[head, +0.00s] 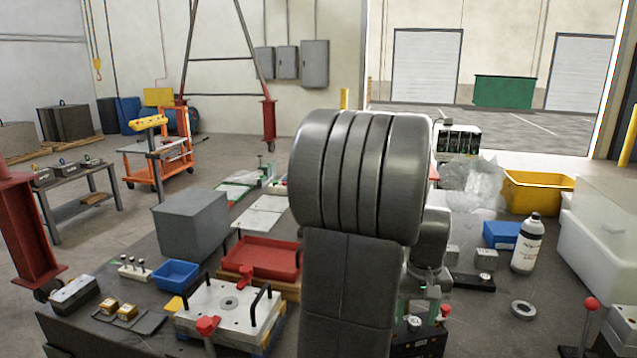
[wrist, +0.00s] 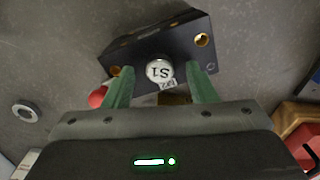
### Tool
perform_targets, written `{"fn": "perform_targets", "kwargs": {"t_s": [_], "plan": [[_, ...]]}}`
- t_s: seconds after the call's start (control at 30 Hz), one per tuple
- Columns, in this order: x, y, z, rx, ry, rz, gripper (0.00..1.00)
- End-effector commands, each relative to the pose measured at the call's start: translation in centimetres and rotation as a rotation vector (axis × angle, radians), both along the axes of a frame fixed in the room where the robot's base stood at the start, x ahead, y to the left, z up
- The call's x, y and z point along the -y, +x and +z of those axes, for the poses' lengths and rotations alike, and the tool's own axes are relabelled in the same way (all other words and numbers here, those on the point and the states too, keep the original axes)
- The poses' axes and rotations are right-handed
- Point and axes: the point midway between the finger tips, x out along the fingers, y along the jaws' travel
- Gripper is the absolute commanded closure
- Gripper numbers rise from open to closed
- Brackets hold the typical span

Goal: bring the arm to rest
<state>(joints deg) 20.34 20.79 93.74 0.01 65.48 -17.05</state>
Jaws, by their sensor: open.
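My gripper (wrist: 162,92) shows in the wrist view with its two green fingers apart. A round silver cap marked S1 (wrist: 159,69) appears between the fingertips, with a gap on both sides. The cap sits on a dark block (wrist: 125,52) with brass-rimmed holes. I cannot tell how far the fingertips are above the block. In the head view my arm covers the middle of the bench and hides most of the gripper. The dark block (head: 420,345) shows partly there, low beside my arm.
A steel ring (head: 523,310) lies right of the block. A white bottle (head: 527,243) stands behind it. A red-knobbed lever (head: 590,305) rises at the right. A mould plate with red knobs (head: 222,305), a red tray (head: 262,258) and a grey box (head: 190,225) stand left of my arm.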

Motion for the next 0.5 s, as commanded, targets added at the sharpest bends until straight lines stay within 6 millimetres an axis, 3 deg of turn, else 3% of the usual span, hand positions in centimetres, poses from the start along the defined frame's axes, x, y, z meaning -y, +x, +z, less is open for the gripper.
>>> {"fn": "perform_targets", "kwargs": {"t_s": [0.17,0.5], "plan": [[0.0,0.0,3.0,0.003,-0.001,0.000,0.48],[0.0,0.0,6.8,0.000,0.000,0.000,0.48]]}}
